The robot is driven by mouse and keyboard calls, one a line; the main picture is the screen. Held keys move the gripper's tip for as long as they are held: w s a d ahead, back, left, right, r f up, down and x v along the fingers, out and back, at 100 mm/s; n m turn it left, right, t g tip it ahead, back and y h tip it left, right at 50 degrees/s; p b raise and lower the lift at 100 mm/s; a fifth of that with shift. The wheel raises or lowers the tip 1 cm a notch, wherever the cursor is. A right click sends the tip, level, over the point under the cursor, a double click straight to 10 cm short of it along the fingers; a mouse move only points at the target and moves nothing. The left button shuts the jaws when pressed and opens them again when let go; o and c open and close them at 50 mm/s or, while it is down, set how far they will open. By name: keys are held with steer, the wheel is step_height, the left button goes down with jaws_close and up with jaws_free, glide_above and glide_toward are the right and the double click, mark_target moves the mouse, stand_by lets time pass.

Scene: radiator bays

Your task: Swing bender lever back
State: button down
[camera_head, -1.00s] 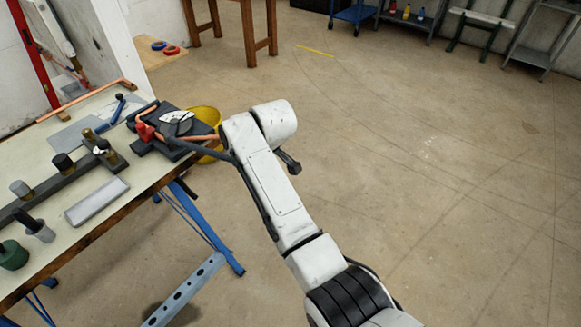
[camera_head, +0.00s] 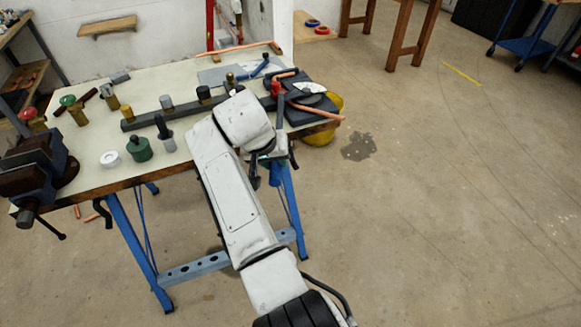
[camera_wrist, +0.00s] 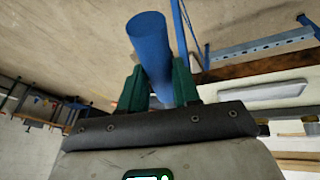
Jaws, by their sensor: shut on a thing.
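The bender (camera_head: 300,103) sits at the right end of the bench, with a dark body, a red part and a copper tube (camera_head: 322,113) bent through it. Its lever (camera_head: 281,118) points from the bender toward the bench's front edge. My gripper (camera_head: 272,157), partly hidden by my arm, is at the lever's outer end. In the wrist view, the green fingers of my gripper (camera_wrist: 158,88) are shut around a blue round handle (camera_wrist: 147,38), the lever's end. A second blue handle (camera_head: 256,67) lies behind the bender.
The bench (camera_head: 90,182) bears a dark bar (camera_head: 155,119), several fittings, a green pot (camera_head: 139,149) and a vise (camera_head: 40,172) at left. A yellow bucket (camera_head: 335,103) stands on the floor past the right edge.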

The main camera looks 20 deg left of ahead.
steer(key=shift+s+a, duration=0.1)
steer(key=shift+a, duration=0.4)
steer(key=shift+a+r, duration=0.1)
steer(key=c, duration=1.3)
jaws_free()
steer(key=o, duration=0.5)
steer(key=shift+a, duration=0.25)
steer(key=shift+d, duration=0.1)
steer(key=v, duration=1)
steer(key=shift+s+r+b, duration=0.2)
steer(key=shift+r+b, duration=0.1)
steer(key=shift+b, duration=0.1)
